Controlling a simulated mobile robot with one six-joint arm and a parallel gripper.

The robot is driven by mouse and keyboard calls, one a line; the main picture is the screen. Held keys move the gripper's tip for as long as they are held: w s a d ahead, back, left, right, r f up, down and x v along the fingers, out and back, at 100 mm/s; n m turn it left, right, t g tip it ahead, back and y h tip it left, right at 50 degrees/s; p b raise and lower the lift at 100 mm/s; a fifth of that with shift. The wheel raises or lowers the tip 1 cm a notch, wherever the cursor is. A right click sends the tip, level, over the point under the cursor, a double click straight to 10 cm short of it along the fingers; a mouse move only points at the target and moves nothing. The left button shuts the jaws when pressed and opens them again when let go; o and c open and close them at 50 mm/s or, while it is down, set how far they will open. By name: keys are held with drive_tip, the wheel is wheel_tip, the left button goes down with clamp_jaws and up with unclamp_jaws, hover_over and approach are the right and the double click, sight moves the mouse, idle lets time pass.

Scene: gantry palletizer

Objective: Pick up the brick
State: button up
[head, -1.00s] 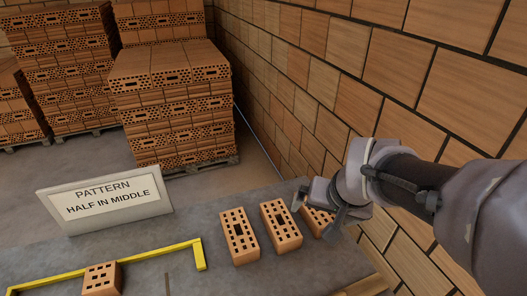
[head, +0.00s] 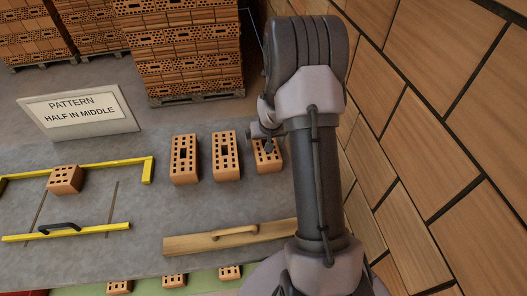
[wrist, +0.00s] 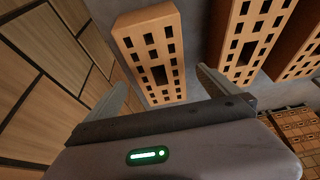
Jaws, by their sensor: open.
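Three orange perforated bricks lie in a row on the grey table: a left one (head: 184,165), a middle one (head: 225,160) and a right one (head: 266,162). My gripper (head: 267,142) is over the right brick, whose far part it hides. In the wrist view my gripper (wrist: 161,78) is open, its two fingers on either side of the nearest brick (wrist: 148,38). That brick lies beyond the fingertips, a little askew. I cannot tell whether the fingers touch it. A shorter brick (head: 65,180) sits inside the yellow frame (head: 148,170) at left.
A sign (head: 80,111) reading "PATTERN HALF IN MIDDLE" stands at the back left. A wooden board with a handle (head: 190,245) lies along the front. Stacked brick pallets (head: 190,50) stand behind.

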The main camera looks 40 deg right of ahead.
drive_tip(key=b+x, duration=0.2)
drive_tip(key=x, duration=0.5)
drive_tip(key=shift+w+d+f, duration=0.15)
drive_tip(key=c, duration=2)
